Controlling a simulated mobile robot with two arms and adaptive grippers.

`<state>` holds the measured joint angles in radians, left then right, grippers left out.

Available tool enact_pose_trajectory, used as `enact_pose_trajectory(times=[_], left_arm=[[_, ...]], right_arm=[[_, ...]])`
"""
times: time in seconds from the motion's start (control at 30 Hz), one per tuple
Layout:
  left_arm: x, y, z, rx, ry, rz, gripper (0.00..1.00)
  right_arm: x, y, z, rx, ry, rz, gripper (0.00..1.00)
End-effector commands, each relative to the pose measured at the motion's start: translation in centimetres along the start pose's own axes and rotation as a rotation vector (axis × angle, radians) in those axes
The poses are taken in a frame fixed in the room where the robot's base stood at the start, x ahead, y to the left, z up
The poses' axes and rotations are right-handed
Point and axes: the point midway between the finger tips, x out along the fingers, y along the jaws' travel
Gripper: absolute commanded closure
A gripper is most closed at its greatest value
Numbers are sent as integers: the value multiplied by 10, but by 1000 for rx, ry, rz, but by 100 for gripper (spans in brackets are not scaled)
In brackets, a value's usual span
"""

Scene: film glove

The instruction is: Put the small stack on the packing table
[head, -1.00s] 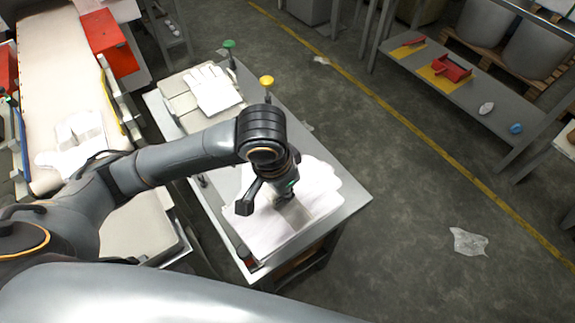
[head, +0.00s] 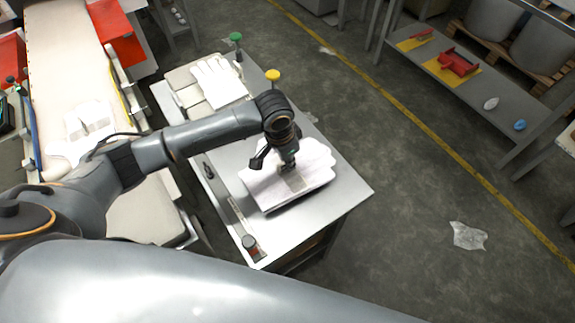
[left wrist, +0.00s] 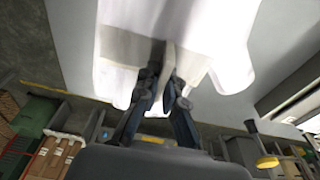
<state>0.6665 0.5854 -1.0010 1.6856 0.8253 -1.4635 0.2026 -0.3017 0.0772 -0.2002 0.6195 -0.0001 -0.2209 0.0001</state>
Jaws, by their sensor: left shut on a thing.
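The small stack (head: 318,163) is a flat pile of white gloves with a grey-beige band around it. My left gripper (head: 288,166) is shut on its banded part and holds it low over the near half of the packing table (head: 290,222), a grey metal top. I cannot tell whether the stack touches the table. In the left wrist view the fingers (left wrist: 163,92) close on the band, with the white stack (left wrist: 222,35) filling the top. My right gripper is not in view.
Another white glove pile (head: 217,83) lies on grey pads at the table's far end. Green (head: 236,37) and yellow (head: 273,75) topped posts stand along the far edge. The conveyor (head: 68,60) runs at left. The table's near right corner is clear.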

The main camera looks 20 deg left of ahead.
Motion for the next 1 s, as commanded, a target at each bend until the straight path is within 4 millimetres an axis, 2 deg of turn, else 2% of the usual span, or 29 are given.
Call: enact_pose_trajectory(times=[0.23,0.63,0.7,0.77,1.0], left_arm=[[31,-4,4,-1,-3,0,100],[38,-4,4,-1,-1,-1,100],[38,-4,4,-1,-1,-1,82],[38,-4,4,-1,-1,-1,70],[37,-4,4,-1,-1,-1,70]], right_arm=[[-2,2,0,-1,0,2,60],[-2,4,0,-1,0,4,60],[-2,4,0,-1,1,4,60],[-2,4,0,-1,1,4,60],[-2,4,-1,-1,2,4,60]])
